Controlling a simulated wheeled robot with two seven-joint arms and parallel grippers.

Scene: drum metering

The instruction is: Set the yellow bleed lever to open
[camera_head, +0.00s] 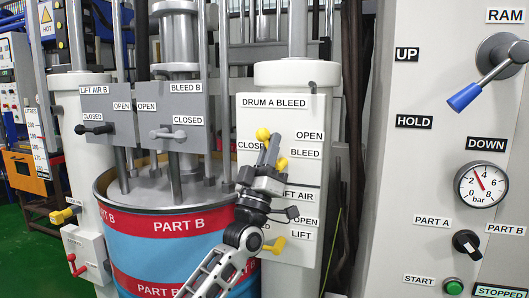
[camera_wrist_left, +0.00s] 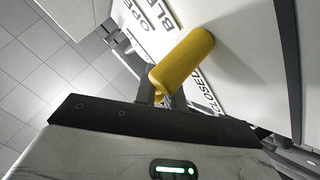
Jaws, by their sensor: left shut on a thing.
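The yellow bleed lever (camera_head: 263,134) is on the white Drum A Bleed panel (camera_head: 270,113), between the CLOSED label on its left and the OPEN label (camera_head: 310,135) on its right. My left gripper (camera_head: 268,149) is in front of the panel, its fingers shut on the lever and covering part of it. In the left wrist view the lever's thick yellow handle (camera_wrist_left: 184,57) sticks out past the fingertips (camera_wrist_left: 164,97). The CLOSED label (camera_wrist_left: 208,95) shows beside it. My right gripper is in neither view.
Below on the same column are a grey lever (camera_head: 292,212) and another yellow lever (camera_head: 275,245) near OPEN and LIFT labels. The blue and red Part B drum (camera_head: 170,255) stands close to the left. A control cabinet with the RAM lever (camera_head: 490,72) stands right.

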